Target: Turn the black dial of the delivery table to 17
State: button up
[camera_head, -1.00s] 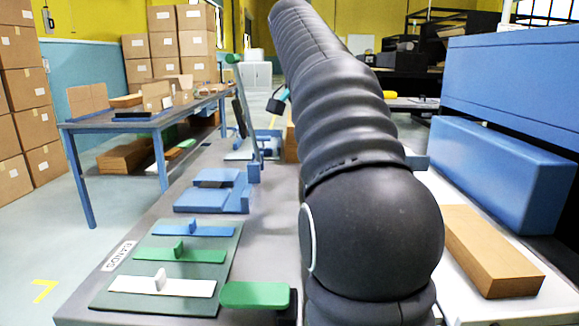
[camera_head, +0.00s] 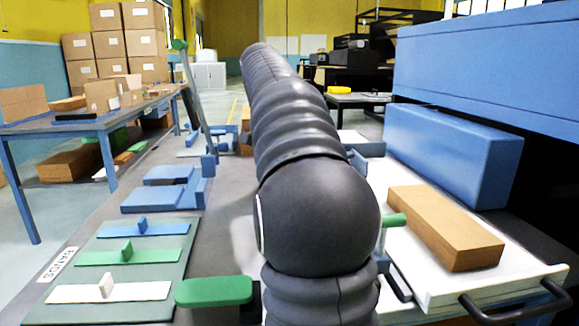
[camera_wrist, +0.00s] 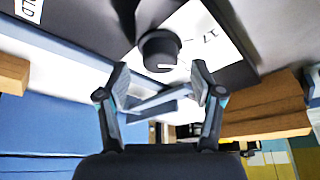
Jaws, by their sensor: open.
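The black dial (camera_wrist: 160,48) shows in the wrist view, a round knob with a short white mark near its lower edge. A white label (camera_wrist: 212,35) beside it carries a tilted "17" and a dash. I cannot tell for sure whether the mark lines up with that dash. My gripper (camera_wrist: 160,84) is open and empty. Its two fingertips show below the dial in the picture, one to each side, with no contact visible. In the head view my arm covers the middle; neither the gripper nor the dial shows there.
In the head view, a green mat (camera_head: 60,310) with blue, green and white strips lies left. A green-topped lever (camera_head: 213,291) stands near the front. A white tray (camera_head: 440,287) with black handles and a wooden block (camera_head: 440,228) is right, before a blue block (camera_head: 440,150).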

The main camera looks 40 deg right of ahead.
jog(key=shift+x, duration=0.95)
jog(key=c, duration=1.1)
jog(key=shift+s+r+n+t+p, duration=0.15)
jog(key=shift+n+t+p, duration=0.2)
jog(key=shift+n, duration=0.65)
jog(key=shift+c, duration=0.2)
jog(key=shift+n+t+y+p, duration=0.35)
jog(key=shift+n+t, duration=0.1)
jog(key=shift+n, duration=0.75)
